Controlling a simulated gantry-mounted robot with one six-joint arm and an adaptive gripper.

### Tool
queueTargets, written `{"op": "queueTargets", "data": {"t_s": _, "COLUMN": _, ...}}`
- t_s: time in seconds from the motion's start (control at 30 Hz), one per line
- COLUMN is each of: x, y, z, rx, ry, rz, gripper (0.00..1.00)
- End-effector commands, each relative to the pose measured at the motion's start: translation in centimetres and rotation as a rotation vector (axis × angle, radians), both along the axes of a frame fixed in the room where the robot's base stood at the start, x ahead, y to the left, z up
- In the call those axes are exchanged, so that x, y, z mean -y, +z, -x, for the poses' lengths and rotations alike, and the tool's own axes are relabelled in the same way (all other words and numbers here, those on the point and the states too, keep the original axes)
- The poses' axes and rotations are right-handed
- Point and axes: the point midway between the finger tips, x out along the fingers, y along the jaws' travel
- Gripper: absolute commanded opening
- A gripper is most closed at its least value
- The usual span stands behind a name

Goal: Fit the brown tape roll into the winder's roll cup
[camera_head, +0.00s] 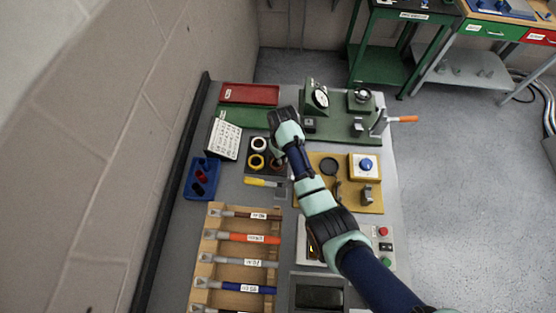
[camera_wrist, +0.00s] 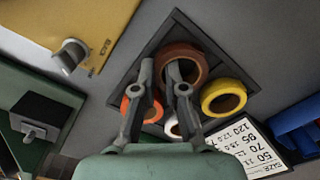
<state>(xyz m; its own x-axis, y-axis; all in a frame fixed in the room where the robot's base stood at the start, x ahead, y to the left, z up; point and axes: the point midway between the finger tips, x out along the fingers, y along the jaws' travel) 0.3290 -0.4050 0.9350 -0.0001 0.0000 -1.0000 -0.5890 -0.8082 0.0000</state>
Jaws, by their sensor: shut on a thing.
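The brown tape roll (camera_wrist: 192,57) sits in the black tray (camera_wrist: 222,66) in the wrist view. My gripper (camera_wrist: 161,68) is shut on its wall, with one finger outside the ring and the other in its hole. In the head view my gripper (camera_head: 279,155) is low over the tray's right side, and my arm mostly hides the brown roll. A green-based machine (camera_head: 340,130) stands at the back, with a dial, an orange-handled lever and a round metal cup-like fitting (camera_head: 361,95). I cannot tell for certain that this fitting is the roll cup.
A yellow roll (camera_wrist: 224,97), an orange roll (camera_wrist: 128,107) and a white roll (camera_wrist: 172,126) share the tray. A yellow plate (camera_head: 305,195) with a black ring and blue button lies to the right. A blue holder (camera_head: 190,180) and wooden tool rack (camera_head: 208,240) stand left and in front.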

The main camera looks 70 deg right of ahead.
Motion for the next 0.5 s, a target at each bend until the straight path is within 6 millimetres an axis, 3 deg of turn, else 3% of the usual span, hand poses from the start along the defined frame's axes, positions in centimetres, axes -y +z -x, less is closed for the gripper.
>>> {"op": "queueTargets", "data": {"t_s": 0.27, "x": 0.1, "y": 2.1, "z": -0.1, "rx": 0.002, "ry": 0.000, "rz": 0.003, "gripper": 0.00}}
{"op": "queueTargets", "data": {"t_s": 0.37, "x": 0.1, "y": 4.4, "z": -0.1, "rx": 0.004, "ry": 0.000, "rz": 0.004, "gripper": 0.00}}
{"op": "queueTargets", "data": {"t_s": 0.5, "x": 0.1, "y": 9.2, "z": -0.1, "rx": 0.004, "ry": 0.000, "rz": 0.006, "gripper": 0.00}}
